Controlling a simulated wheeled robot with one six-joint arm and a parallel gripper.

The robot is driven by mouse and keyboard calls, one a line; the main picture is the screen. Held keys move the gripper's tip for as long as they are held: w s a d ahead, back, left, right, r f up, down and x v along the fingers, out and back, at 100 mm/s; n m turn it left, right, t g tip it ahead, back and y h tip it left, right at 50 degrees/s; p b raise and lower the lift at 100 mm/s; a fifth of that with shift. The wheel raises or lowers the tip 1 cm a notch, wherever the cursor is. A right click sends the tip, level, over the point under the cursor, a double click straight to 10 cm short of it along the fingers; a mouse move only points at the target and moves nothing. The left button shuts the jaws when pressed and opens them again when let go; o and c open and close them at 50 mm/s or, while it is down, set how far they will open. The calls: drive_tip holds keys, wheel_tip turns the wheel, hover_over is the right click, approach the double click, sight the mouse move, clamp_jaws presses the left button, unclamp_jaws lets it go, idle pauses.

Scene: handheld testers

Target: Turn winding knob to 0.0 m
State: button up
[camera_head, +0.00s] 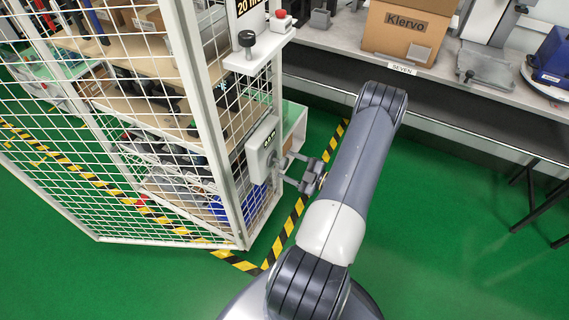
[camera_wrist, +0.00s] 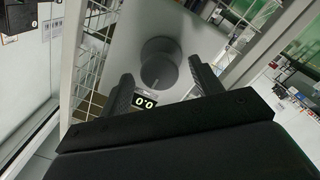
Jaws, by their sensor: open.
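A white box (camera_head: 263,148) with a small dark display is mounted on the cage's corner post. In the wrist view the grey round winding knob (camera_wrist: 158,65) sits on the box's pale face. The display (camera_wrist: 146,100) beside it reads 0.0 in lit digits. My gripper (camera_head: 290,172) is at the box's right side, close to the knob. In the wrist view my open gripper (camera_wrist: 160,77) has one finger on each side of the knob, with gaps visible between fingers and knob. The knob is mostly hidden by the gripper in the head view.
A white mesh cage (camera_head: 110,130) with shelves of tools stands at left. Above the box, a bracket holds a black knob (camera_head: 247,40) and a red button (camera_head: 280,20). A workbench (camera_head: 340,38) with a cardboard box (camera_head: 405,30) runs behind.

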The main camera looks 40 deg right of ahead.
sight(279, 161)
drive_tip(key=v, duration=0.8)
drive_tip(key=shift+r, duration=0.1)
drive_tip(key=x, duration=1)
drive_tip(key=shift+w+a, duration=0.1)
drive_tip(key=shift+w, duration=0.2)
drive_tip(key=shift+s, duration=0.1)
